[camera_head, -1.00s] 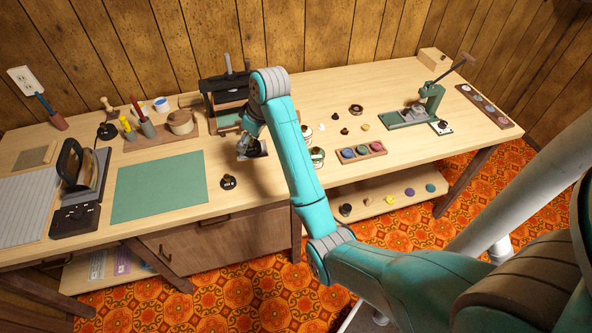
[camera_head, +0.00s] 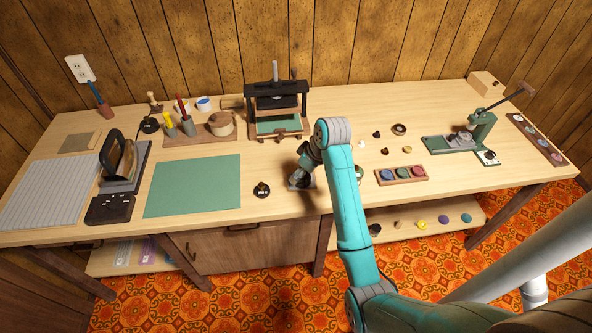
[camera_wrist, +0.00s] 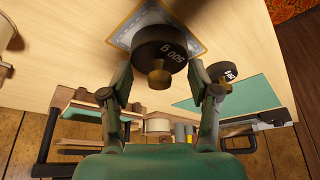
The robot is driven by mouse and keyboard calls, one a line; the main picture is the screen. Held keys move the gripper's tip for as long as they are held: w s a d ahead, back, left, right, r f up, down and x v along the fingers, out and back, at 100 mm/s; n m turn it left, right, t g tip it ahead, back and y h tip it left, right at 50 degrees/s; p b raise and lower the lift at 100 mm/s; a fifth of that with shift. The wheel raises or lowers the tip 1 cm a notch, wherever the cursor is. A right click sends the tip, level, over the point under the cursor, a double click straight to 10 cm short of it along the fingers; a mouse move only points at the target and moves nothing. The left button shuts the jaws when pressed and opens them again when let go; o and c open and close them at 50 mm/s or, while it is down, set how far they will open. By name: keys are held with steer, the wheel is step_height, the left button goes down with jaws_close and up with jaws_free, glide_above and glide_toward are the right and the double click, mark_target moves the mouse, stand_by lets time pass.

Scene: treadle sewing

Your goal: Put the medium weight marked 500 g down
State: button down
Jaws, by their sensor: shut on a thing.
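The medium weight (camera_wrist: 160,55), a black disc with a brass knob and white "500 g" lettering, is between the two fingers of my gripper (camera_wrist: 162,88) in the wrist view. My gripper is shut on it. The weight is over a square grey pad with a pale border (camera_wrist: 124,38); whether it touches the pad I cannot tell. In the head view my gripper (camera_head: 300,178) is low over that pad (camera_head: 309,184), and the held weight is mostly hidden there.
A second black weight with a brass knob (camera_head: 262,190) stands left of my gripper; it also shows in the wrist view (camera_wrist: 221,72). A green mat (camera_head: 193,185) lies farther left. A black press (camera_head: 277,100) stands behind. A tray of coloured discs (camera_head: 402,175) is at the right.

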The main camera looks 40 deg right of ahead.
steer(key=shift+f, duration=0.35)
steer(key=shift+f, duration=0.55)
steer(key=shift+c, duration=1.3)
jaws_free()
steer(key=shift+f, duration=0.1)
